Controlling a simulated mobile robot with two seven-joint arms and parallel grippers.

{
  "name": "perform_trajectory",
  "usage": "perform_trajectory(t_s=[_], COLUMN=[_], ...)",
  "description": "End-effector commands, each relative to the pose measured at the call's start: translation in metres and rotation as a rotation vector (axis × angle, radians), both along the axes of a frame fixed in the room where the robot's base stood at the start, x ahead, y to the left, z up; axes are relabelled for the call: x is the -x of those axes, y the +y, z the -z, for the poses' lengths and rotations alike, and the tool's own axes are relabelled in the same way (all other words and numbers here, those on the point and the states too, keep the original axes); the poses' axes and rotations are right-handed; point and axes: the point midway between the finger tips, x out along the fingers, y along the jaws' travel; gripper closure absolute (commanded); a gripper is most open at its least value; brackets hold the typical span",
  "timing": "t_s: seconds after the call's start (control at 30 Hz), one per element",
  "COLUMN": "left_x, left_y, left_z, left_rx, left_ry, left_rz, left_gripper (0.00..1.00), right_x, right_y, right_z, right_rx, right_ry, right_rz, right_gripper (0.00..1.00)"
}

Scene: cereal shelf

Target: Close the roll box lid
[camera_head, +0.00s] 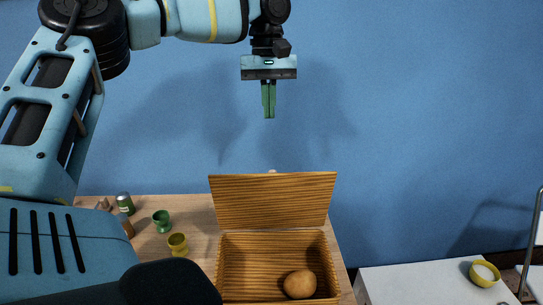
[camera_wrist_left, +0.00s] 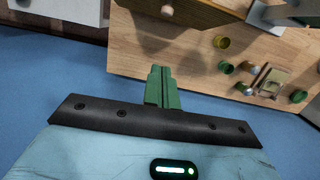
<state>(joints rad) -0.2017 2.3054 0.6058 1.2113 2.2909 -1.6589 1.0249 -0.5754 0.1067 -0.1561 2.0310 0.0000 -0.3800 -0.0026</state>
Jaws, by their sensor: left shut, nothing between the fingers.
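The wooden roll box (camera_head: 225,268) stands on the wooden table with its striped lid (camera_head: 273,201) raised, tilted back at the rear edge. A round brown roll (camera_head: 300,284) lies inside at the right. My left gripper (camera_head: 269,115) is shut and empty, pointing down, and shows well above the lid near the blue wall. In the left wrist view its green fingers (camera_wrist_left: 161,72) are together, with part of a wooden piece, probably the lid (camera_wrist_left: 205,12), at the top edge. My right gripper is not in view.
Green cup (camera_head: 162,221), yellow cup (camera_head: 178,244) and a green can (camera_head: 125,203) stand on the table (camera_head: 200,212) left of the box. A white surface (camera_head: 410,281) with a yellow bowl (camera_head: 484,273) is at the right. The space around my left gripper is clear.

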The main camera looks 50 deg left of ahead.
Motion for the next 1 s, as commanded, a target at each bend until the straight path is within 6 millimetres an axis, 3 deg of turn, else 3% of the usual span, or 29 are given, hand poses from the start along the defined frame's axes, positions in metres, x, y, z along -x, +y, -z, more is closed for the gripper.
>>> perform_trajectory(t_s=[0.17,0.6,1.0], left_x=[0.002,0.010,0.032], left_y=[-0.002,-0.012,-0.042], left_z=[0.020,0.100,0.099], left_rx=[0.001,0.002,0.001], left_ry=[0.003,0.004,-0.002], left_rz=[0.000,-0.001,0.000], left_gripper=[1.00,1.00,1.00], right_x=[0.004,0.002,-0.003], right_y=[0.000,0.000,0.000], right_z=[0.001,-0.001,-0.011], right_rx=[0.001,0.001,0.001], right_ry=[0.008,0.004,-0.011], right_rz=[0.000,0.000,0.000], right_gripper=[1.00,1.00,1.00])
